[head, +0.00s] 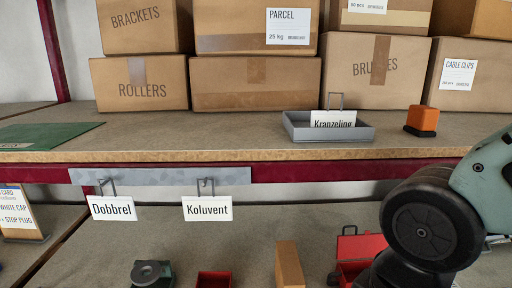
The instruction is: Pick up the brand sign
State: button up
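Three white signs with brand-like names show in the head view. The Kranzeling sign (332,120) stands in a shallow grey tray (362,135) on the upper shelf, its lower edge hidden by the tray's front wall; a wire loop rises above it. The Dobbrel sign (112,208) and the Koluvent sign (208,208) hang by grey wire hooks from a grey metal strip (150,176) on the shelf's front edge. I cannot tell which one the task means. My arm shows at the right, but my gripper is not in view.
Cardboard boxes (255,83) line the back of the upper shelf. An orange block (422,118) sits right of the tray, a green sheet (45,136) at left. The lower shelf holds a tan block (289,264), a red toolbox (361,246) and a dark tape-like item (150,272).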

aim_at(115, 207)
jog(key=u, duration=1.3)
